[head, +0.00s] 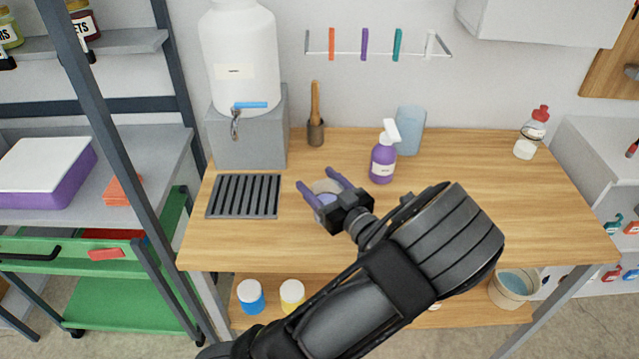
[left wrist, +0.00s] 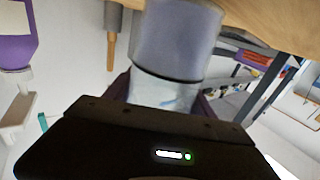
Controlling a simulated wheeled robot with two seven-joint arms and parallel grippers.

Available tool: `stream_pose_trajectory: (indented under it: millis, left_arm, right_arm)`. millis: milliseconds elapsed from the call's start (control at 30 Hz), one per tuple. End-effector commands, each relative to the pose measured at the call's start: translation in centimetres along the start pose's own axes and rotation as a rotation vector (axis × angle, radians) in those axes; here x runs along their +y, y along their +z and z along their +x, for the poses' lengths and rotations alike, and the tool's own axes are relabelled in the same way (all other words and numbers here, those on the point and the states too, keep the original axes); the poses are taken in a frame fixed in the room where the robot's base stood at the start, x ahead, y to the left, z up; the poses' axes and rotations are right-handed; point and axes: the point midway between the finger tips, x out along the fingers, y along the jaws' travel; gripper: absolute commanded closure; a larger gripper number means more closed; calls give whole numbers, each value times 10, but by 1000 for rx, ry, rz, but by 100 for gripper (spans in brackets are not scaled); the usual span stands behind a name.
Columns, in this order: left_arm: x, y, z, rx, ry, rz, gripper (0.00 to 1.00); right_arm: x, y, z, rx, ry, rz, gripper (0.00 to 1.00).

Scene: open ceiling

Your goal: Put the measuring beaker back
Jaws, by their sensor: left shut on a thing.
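The measuring beaker (head: 326,188), a small clear cup with a bluish-lilac tint, is between the fingers of my left gripper (head: 318,179) over the wooden table. My left gripper is shut on it. In the left wrist view the beaker (left wrist: 178,45) fills the upper middle, lilac-grey with a dark line around it and a clearer part near the palm. The gripper body hides part of it. I cannot tell whether its base touches the table. My right gripper is not in view.
A black slatted drainer (head: 243,196) lies left of the beaker.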

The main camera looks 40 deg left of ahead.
Motion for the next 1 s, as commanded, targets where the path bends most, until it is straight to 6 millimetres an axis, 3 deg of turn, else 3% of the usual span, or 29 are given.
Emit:
stream_pose_trajectory:
  millis: [33,500,533,800,1000]
  left_arm:
    - [-2,14,-2,-18,4,19,91]
    - [-5,20,-2,-19,-1,28,91]
    - [-5,20,-2,-19,-1,28,34]
    - [-5,20,-2,-19,-2,29,12]
    - [-5,21,-2,-20,-2,29,11]
  right_arm:
    - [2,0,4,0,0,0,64]
    - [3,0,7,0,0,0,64]
    - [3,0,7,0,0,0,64]
    - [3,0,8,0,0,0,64]
    - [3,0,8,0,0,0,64]
